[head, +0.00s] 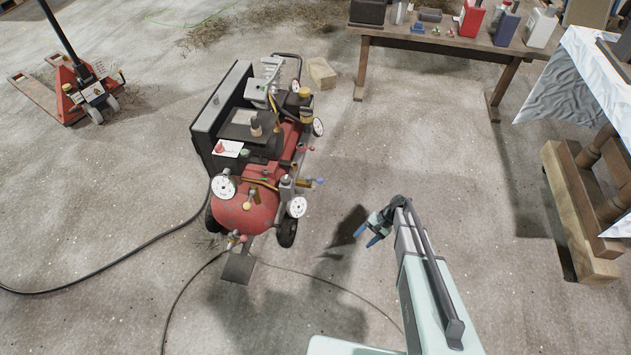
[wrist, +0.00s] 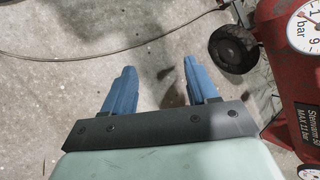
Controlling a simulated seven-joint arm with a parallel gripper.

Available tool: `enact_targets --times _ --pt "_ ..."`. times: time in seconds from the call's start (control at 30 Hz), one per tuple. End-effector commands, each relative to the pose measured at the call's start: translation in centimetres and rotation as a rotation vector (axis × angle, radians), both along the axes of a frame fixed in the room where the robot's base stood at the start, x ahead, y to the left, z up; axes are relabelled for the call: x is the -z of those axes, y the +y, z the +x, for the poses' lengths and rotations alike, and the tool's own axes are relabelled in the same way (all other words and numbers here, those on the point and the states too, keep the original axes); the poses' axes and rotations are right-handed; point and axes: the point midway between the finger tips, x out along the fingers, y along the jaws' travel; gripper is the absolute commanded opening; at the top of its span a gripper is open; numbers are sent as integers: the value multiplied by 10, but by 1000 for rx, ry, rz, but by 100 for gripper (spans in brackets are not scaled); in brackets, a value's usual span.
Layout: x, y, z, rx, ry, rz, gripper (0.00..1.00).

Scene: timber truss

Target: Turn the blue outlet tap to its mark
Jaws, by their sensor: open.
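The red air compressor (head: 240,208) stands on the concrete floor left of centre in the head view, with white gauges, hoses and small valves. The blue outlet tap (head: 320,181) is a tiny blue knob on its right side; its mark is too small to make out. My gripper (head: 366,236) is to the right of and nearer than the tap, apart from the compressor. In the wrist view my gripper (wrist: 159,66) has its two blue fingers spread with bare floor between them. The compressor (wrist: 292,105) fills the right edge there, and the tap is not seen.
A black wheel (wrist: 233,48) and a gauge (wrist: 304,27) are right of my fingers. A hose (head: 120,262) crosses the floor. A wooden workbench (head: 440,45) with containers stands at the back, and timber supports (head: 580,215) stand at right. Floor around my gripper is clear.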

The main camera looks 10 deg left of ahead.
Motion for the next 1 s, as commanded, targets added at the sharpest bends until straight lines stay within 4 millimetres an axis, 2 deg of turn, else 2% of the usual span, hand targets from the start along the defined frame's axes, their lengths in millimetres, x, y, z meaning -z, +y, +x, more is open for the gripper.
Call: enact_targets --times 0.03,0.1,0.23,0.3,0.4,0.53,0.7,1.0 --pt "6 14 42 64 27 57 58" --pt "-1 34 79 162 82 144 58" --pt "-16 64 137 332 225 303 58" --pt "-25 76 159 412 321 381 58" --pt "-40 89 181 509 470 480 58" --pt "-66 98 195 602 675 577 58" --pt "-92 101 195 666 901 611 58" --pt "-96 100 190 727 1094 522 58"
